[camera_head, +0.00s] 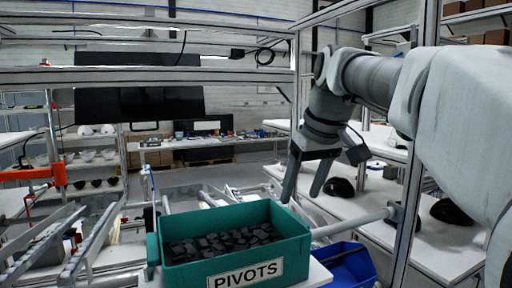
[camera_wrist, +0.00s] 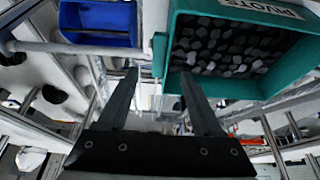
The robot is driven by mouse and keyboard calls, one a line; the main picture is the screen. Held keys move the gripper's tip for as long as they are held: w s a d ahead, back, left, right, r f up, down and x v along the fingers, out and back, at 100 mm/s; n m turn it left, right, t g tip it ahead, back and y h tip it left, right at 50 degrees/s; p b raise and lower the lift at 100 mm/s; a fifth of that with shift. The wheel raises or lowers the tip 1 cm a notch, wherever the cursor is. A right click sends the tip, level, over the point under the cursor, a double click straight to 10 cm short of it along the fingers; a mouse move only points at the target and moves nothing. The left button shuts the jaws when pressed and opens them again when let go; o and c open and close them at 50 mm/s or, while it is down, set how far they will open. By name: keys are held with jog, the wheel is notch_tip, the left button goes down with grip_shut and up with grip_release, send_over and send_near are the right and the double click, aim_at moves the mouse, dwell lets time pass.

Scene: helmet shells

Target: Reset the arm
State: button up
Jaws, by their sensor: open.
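My gripper (camera_head: 305,178) hangs from my arm, which reaches in from the right in the head view. Its two fingers are spread apart with nothing between them. In the wrist view my gripper (camera_wrist: 158,85) shows both fingers open and empty. In the head view the fingertips appear just behind and to the right of a teal bin (camera_head: 299,251) labelled PIVOTS. The bin holds many small dark pieces (camera_head: 225,243). The teal bin also shows at the top right of the wrist view (camera_wrist: 262,88).
A blue bin (camera_head: 345,266) stands right of the teal bin. White shelves (camera_head: 375,215) at the right carry dark helmet shells (camera_head: 340,187). Metal frame posts (camera_head: 297,75) and rails stand close around the arm. An orange clamp-like part (camera_head: 40,172) is at the left.

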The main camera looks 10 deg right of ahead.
jog(key=p+v, duration=0.1)
jog(key=v, duration=0.9)
jog(key=s+f+m, duration=0.1)
jog(key=s+f, duration=0.4)
jog(key=f, duration=0.3)
jog(key=s+a+f+m, duration=0.1)
jog(key=s+f, duration=0.4)
jog(key=f, duration=0.4)
jog(key=s+a+f+m+t+h, duration=0.1)
jog(key=s+f, duration=0.5)
jog(key=f, duration=0.3)
